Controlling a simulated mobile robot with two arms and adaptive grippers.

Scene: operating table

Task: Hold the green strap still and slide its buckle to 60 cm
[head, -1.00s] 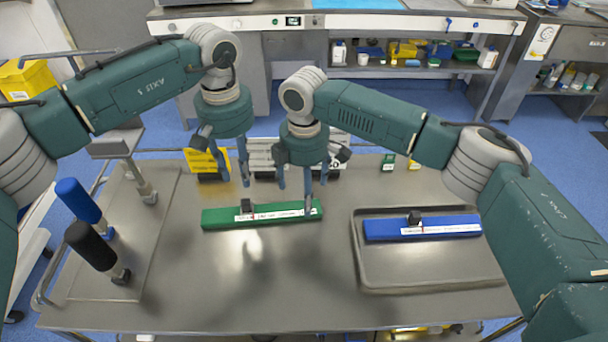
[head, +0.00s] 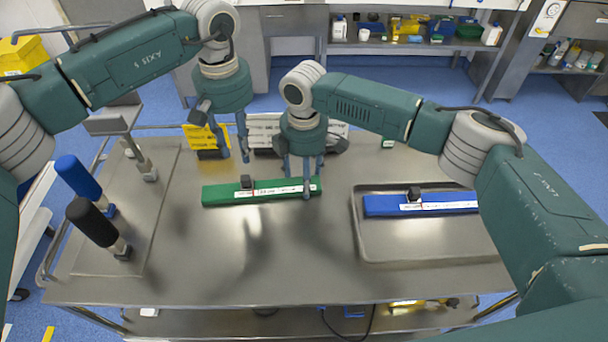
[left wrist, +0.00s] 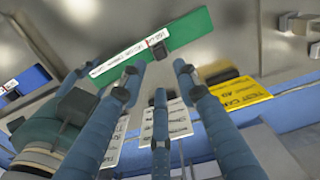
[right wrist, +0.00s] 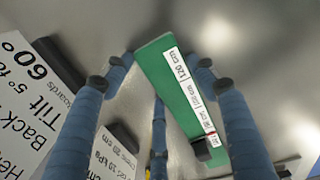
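The green strap (head: 285,188) lies flat on the steel table, with a white printed scale along it. Its dark buckle (head: 246,182) sits left of the middle; in the right wrist view the buckle (right wrist: 203,149) is near a red mark, at the far end of the scale from "120 cm". My right gripper (head: 305,186) is over the strap's right end, fingers apart on either side of it; a gap shows between the right-hand finger and the strap. My left gripper (head: 235,157) is open and empty, behind the strap near the buckle. The left wrist view also shows the buckle (left wrist: 158,50).
A blue strap (head: 440,203) with its own buckle lies in a metal tray (head: 430,252) at the right. Yellow and white sign cards (head: 262,133) stand behind the green strap. Blue and black handles (head: 90,225) stand at the left. The table front is clear.

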